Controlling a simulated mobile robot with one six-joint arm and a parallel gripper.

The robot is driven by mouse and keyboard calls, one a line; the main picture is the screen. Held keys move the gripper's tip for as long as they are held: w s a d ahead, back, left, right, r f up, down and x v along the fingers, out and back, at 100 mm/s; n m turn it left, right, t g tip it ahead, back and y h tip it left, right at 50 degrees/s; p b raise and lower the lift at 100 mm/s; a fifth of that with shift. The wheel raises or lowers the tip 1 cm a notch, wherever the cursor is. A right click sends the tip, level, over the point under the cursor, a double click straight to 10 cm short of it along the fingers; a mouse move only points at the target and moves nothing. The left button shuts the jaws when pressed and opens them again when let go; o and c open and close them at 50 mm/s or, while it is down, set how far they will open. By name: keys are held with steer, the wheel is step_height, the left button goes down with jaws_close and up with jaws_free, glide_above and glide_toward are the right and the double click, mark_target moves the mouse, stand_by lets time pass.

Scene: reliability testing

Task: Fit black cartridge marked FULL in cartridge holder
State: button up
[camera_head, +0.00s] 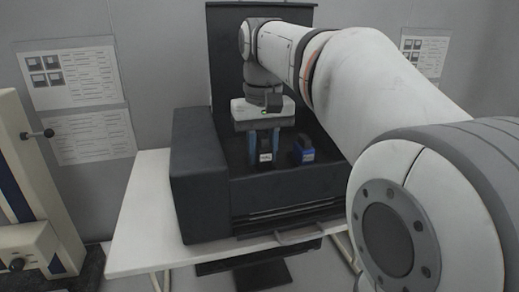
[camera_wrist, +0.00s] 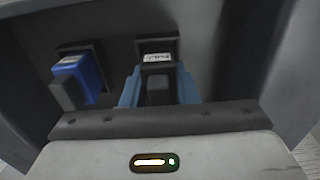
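The black cartridge (camera_head: 265,158) with a white label sits between the two blue fingers of my gripper (camera_head: 264,151), low inside the dark machine. In the wrist view the cartridge (camera_wrist: 158,92) is upper centre, with a blue finger close against each side, and my gripper (camera_wrist: 158,84) looks shut on it. The label's lettering is too small to read surely. The cartridge's far end is at a dark square opening of the cartridge holder (camera_wrist: 176,44); how deep it sits is hidden.
A blue cartridge (camera_head: 303,149) stands just right of my gripper in the head view; in the wrist view it (camera_wrist: 84,72) is at the left, in its own slot. The machine's thick dark side wall (camera_head: 200,190) and front edge (camera_head: 285,190) enclose the space. A white table (camera_head: 140,225) carries it.

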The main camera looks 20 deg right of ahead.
mark_target(262, 135)
steer(key=shift+o, duration=1.4)
steer(key=shift+f, duration=0.5)
steer(key=shift+o, duration=0.2)
steer(key=shift+r, duration=0.3)
steer(key=shift+o, duration=0.4)
step_height(262, 135, up, 13)
steer(key=shift+p, duration=0.5)
